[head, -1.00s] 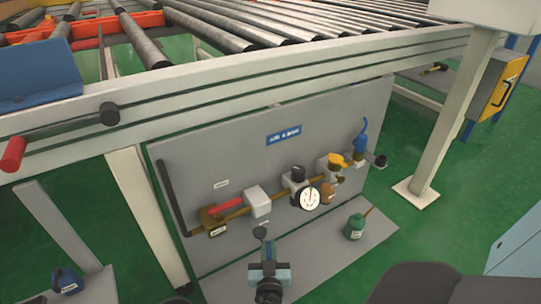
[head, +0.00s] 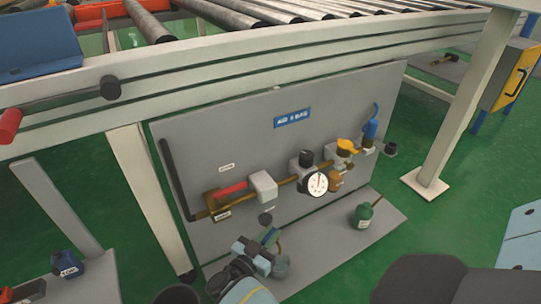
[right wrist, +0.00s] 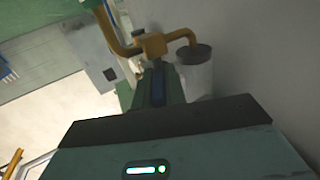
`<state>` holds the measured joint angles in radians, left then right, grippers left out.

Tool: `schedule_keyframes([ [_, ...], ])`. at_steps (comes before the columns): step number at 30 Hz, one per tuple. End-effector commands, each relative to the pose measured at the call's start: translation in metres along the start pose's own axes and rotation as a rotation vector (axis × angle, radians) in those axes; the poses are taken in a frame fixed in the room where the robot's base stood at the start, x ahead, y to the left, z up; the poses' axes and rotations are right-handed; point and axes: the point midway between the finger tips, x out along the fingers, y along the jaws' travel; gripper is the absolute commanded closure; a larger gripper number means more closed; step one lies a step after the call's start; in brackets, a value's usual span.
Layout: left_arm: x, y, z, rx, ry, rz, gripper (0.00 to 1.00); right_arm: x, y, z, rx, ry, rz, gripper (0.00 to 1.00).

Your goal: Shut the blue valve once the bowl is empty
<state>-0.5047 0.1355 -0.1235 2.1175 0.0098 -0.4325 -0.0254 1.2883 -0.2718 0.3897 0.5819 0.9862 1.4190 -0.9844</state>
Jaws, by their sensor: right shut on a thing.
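The blue valve's handle (right wrist: 157,92) stands between the two fingers of my right gripper (right wrist: 158,97) in the right wrist view, below a brass fitting (right wrist: 152,45). My right gripper is shut on it. My left gripper is out of view.
The grey panel (head: 340,105) carries a brass pipe with a red lever (head: 232,190), a white box (head: 263,187), a gauge (head: 317,184) and a yellow knob (head: 346,146). A green oil can (head: 364,214) stands to the right. The roller conveyor (head: 270,12) passes overhead.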

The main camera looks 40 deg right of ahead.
Motion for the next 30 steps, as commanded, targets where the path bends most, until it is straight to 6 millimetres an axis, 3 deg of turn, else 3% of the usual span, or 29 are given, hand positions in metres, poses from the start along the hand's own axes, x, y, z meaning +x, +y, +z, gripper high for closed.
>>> schedule_keyframes([
  [26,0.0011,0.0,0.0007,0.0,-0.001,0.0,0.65,0.0015,-0.0014,-0.0006,0.001,0.003,0.063,1.0],
  [27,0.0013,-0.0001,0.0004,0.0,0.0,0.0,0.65,0.0016,-0.0014,-0.0007,0.001,0.003,0.063,0.85],
  [30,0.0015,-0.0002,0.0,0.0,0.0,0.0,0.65,0.0015,-0.0013,-0.0006,0.001,0.002,0.063,0.72],
])
